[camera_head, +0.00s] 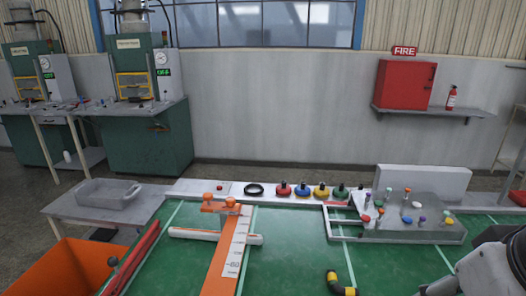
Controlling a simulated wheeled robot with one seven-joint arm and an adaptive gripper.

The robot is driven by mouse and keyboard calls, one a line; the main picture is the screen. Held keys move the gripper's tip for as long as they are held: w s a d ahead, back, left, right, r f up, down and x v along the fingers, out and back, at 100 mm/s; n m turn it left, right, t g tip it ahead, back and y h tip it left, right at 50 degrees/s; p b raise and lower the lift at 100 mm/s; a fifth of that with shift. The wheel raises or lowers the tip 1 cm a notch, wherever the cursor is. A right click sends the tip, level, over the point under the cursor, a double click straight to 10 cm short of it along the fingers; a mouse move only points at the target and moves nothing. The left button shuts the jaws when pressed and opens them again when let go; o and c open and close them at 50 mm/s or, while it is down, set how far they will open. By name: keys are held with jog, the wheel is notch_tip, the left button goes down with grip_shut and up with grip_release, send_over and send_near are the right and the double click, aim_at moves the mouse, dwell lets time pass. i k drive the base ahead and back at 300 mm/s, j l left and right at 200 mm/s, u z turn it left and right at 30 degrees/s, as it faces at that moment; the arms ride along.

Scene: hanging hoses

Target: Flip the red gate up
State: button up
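A long red bar-like piece, which looks like the red gate (136,254), lies low along the left edge of the green table (290,262). A small dark reddish knob (113,262) shows at its left side, beside the orange bin. I cannot tell how the gate is hinged. Part of my grey and white arm shows at the lower right, far across the table from the red bar. My gripper's fingers are not in view.
An orange bin (72,268) stands left of the table. An orange-and-white ruler strip (231,250) and a white bar cross the table. A tray of coloured knobs (437,234) stands right. A black-and-yellow curved piece (340,285) is near the front.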

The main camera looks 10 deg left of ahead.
aim_at(113, 261)
jog(key=j, duration=2)
jog(key=i+u, duration=0.05)
